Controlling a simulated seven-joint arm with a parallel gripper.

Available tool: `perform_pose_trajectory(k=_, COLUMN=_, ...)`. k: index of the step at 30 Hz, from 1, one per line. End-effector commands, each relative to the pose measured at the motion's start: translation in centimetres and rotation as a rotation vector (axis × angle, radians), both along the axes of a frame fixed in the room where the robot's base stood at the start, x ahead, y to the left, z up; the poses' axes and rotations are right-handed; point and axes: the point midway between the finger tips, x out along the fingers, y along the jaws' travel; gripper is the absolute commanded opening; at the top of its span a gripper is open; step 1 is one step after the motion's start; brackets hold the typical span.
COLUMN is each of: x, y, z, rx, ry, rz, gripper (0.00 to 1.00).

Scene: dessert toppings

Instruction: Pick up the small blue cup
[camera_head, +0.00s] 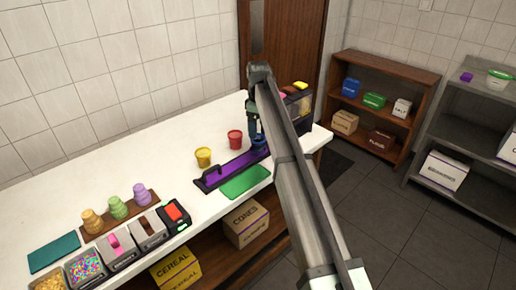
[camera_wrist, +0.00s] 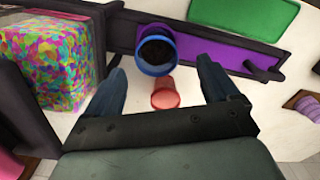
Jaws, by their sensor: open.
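The small blue cup (camera_wrist: 155,70) shows in the wrist view with its round opening and dark inside toward the camera. It is at the purple tray (camera_wrist: 205,50), ahead of and roughly between my fingertips. My gripper (camera_wrist: 160,66) is open, with one finger to each side and no clear contact with the cup. In the head view my gripper (camera_head: 256,130) points down over the right end of the purple tray (camera_head: 210,182). There the arm and fingers largely hide the blue cup.
A red cup (camera_head: 235,139) stands close by; it also shows between the fingers in the wrist view (camera_wrist: 166,93). A yellow cup (camera_head: 203,157) is farther left. A bin of colourful pieces (camera_wrist: 50,60) is close to the left finger. A green mat (camera_head: 245,181) lies in front.

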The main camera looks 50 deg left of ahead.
Motion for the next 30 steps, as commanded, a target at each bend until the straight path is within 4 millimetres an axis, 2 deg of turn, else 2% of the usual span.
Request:
perform_pose_trajectory(k=3, x=0.0, y=-0.1, z=-1.9, rx=-0.001, ry=0.001, rz=0.0, gripper=0.88)
perform_pose_trajectory(k=14, x=0.2, y=0.2, z=-4.2, rx=-0.001, ry=0.001, rz=0.0, gripper=0.88)
perform_pose_trajectory(k=22, x=0.3, y=0.5, z=-7.6, rx=-0.001, ry=0.0, rz=0.0, gripper=0.88)
perform_pose_trajectory(k=30, x=0.4, y=0.5, z=-8.2, rx=0.0, ry=-0.001, rz=0.0, gripper=0.88)
